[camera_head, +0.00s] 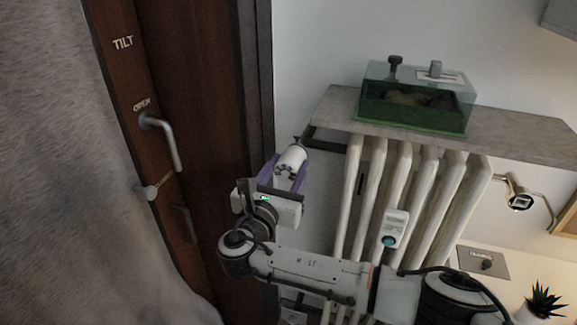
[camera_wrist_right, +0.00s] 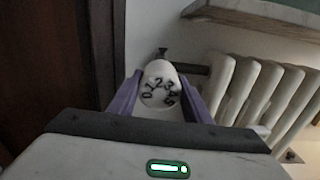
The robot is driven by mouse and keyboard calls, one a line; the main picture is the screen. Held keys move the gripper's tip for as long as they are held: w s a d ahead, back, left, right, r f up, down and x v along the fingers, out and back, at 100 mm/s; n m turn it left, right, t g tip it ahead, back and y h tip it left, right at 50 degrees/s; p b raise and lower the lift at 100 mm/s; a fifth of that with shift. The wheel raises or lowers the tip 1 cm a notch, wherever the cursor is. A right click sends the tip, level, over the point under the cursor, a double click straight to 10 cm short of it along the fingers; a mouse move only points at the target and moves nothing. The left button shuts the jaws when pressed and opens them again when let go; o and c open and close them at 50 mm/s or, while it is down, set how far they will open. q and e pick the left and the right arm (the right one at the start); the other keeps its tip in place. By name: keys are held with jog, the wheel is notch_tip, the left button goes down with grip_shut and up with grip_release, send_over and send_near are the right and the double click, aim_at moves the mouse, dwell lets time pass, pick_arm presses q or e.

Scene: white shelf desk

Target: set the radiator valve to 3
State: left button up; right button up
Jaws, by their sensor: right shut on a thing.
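The radiator valve is a white knob (camera_head: 291,158) at the left end of the radiator. In the right wrist view the knob's face (camera_wrist_right: 158,98) shows black digits 0 to 5 in an arc, with 2 and 3 near the top. A small dark piece (camera_wrist_right: 163,52) stands out behind the knob. I cannot tell which digit is set. My right gripper (camera_head: 286,172) is shut on the knob, a purple finger on each side, as the right wrist view (camera_wrist_right: 160,100) also shows. My left gripper is not in view.
The white ribbed radiator (camera_head: 425,190) carries a small white meter (camera_head: 395,228). A grey shelf (camera_head: 510,130) above it holds a green-bottomed glass tank (camera_head: 415,100). A brown door frame (camera_head: 205,90) with a handle (camera_head: 165,140) and a grey curtain (camera_head: 60,180) are on the left.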

jog(key=n, duration=0.6)
jog(key=shift+n, duration=0.3)
jog(key=shift+f, duration=0.1)
dwell(0.4)
jog(key=o, duration=1.1)
jog(key=shift+c, duration=0.2)
jog(key=v, duration=1)
jog(key=shift+s+b, duration=0.2)
jog(key=shift+b, duration=0.15)
jog(key=shift+a, duration=0.1)
